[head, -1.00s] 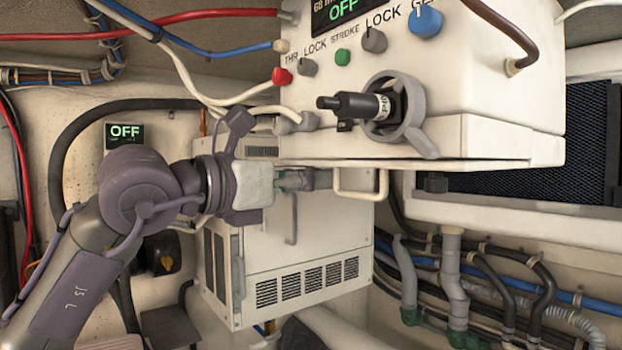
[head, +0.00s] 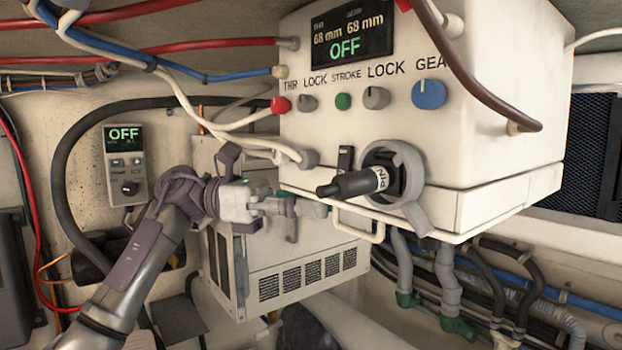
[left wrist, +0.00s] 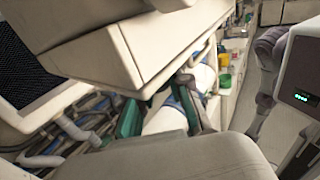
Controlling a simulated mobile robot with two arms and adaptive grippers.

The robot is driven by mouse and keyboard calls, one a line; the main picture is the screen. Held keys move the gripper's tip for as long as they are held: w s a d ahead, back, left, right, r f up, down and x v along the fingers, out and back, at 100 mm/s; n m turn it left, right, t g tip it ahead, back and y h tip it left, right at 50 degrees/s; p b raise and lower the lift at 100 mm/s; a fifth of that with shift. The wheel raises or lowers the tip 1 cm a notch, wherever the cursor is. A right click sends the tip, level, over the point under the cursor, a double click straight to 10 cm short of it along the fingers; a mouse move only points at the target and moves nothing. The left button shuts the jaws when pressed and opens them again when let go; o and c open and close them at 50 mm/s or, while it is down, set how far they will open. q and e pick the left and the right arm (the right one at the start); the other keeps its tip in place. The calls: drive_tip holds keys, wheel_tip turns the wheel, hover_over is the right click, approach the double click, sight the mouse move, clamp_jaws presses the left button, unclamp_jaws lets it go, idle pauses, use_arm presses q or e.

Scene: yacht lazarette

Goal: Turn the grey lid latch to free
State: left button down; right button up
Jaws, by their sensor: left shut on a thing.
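The grey lid latch appears to be the grey ring with a short lever (head: 415,215) at the lower front of the white control box (head: 460,135). Its lever points down and right. A black pin marked PIN (head: 345,186) sticks out in front of the ring and hides part of it. My left gripper (head: 318,209) is left of and below the latch, apart from it. It is shut at the left side of the cream wire handle (head: 360,233) under the box's lower edge; the contact is mostly hidden. Its green-padded fingers show in the left wrist view (left wrist: 160,108). My right gripper is not in view.
Red, grey, green and blue knobs line the box front under a display (head: 352,32) reading OFF. A vented white unit (head: 300,275) stands below. Cables hang at left, and a brown hose (head: 455,60) crosses the box's right side. Pipes run at lower right.

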use_arm(q)
drive_tip(key=m+g+y+p, duration=0.1)
drive_tip(key=g, duration=0.1)
drive_tip(key=m+g+y+p, duration=0.1)
drive_tip(key=g+p, duration=0.1)
drive_tip(key=shift+d+r+m, duration=0.1)
drive_tip(key=shift+r+m, duration=0.05)
drive_tip(key=shift+m, duration=0.25)
drive_tip(key=shift+f+m+g+y+p, duration=0.2)
drive_tip(key=shift+m+g+y+p, duration=0.45)
drive_tip(key=shift+g, duration=0.25)
drive_tip(key=shift+f, duration=0.1)
drive_tip(key=c, duration=1.1)
unclamp_jaws()
drive_tip(key=shift+o, duration=0.2)
drive_tip(key=shift+s, duration=0.1)
